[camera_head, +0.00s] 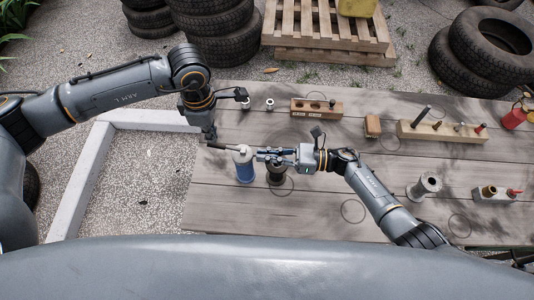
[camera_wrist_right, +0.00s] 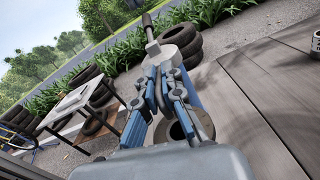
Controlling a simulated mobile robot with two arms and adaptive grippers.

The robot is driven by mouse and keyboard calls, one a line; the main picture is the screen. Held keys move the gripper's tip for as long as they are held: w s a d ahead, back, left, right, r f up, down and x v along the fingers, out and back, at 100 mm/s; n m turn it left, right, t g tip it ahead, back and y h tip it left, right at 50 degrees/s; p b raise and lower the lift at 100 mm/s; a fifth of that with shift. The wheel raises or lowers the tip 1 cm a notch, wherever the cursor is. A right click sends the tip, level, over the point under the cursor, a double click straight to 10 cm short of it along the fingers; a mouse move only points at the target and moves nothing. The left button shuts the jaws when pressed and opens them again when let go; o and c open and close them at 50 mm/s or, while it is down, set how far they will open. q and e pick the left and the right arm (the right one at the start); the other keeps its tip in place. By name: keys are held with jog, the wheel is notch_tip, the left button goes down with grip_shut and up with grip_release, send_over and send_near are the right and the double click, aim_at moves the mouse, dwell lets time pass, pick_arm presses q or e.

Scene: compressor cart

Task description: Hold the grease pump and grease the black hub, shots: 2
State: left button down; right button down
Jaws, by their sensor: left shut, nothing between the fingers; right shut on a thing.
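The grease pump (camera_head: 245,172) has a blue body, a pale top and a dark rod that points left. My right gripper (camera_head: 264,155) is shut on its top. In the right wrist view the pale top and dark rod of the pump (camera_wrist_right: 178,36) show beyond the right gripper's fingertips (camera_wrist_right: 168,62). The black hub (camera_head: 276,177) stands on the table just right of the pump, partly hidden under the right gripper. I cannot tell whether pump and hub touch. My left gripper (camera_head: 211,137) is shut and empty, pointing down close to the rod's left end.
The plank table (camera_head: 330,215) also bears a grey spool-like hub (camera_head: 429,184), a holed wooden block (camera_head: 316,107), a wooden rack (camera_head: 440,131), a brush (camera_head: 373,126) and a red can (camera_head: 513,118). The table's front middle is mostly clear. Tyres (camera_head: 215,35) and a pallet (camera_head: 325,30) lie behind.

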pick_arm(q)
jog(key=shift+f, duration=0.15)
jog(key=shift+f, duration=2.1)
jog(key=shift+r, duration=2.25)
jog(key=shift+f, duration=0.1)
jog(key=shift+f, duration=2.15)
jog(key=shift+r, duration=2.3)
